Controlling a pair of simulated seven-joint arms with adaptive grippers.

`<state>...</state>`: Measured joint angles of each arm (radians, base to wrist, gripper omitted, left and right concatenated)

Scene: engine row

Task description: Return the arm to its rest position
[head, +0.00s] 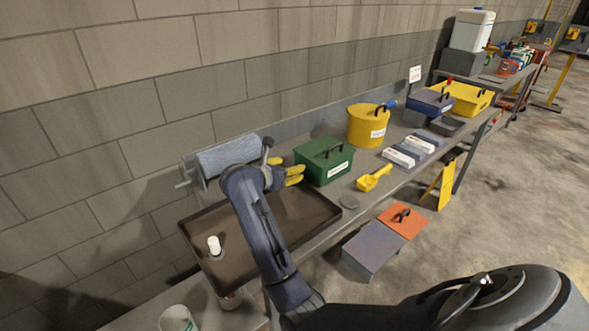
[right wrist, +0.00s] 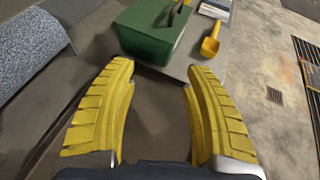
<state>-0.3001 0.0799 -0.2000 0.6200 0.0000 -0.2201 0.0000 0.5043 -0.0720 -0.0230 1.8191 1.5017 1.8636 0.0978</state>
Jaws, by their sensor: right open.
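My right gripper (head: 293,175) has yellow ribbed fingers and hangs over the dark tray (head: 318,207) on the bench, just left of the green box (head: 322,160). In the right wrist view my right gripper (right wrist: 161,70) is open, with its fingers spread and nothing between them. The green box (right wrist: 150,35) lies beyond the fingertips there. Whether the fingers touch anything is hard to tell, but they look clear of it. My right arm crosses the tray and hides part of it. My left gripper is out of view.
A blue paper roll (head: 228,157) on a holder stands behind the tray, close to my arm. A white-capped bottle (head: 214,245) is at the tray's left. A yellow scoop (head: 373,178) and yellow bucket (head: 367,126) are farther right. An orange-lidded box (head: 402,221) sits below the bench front.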

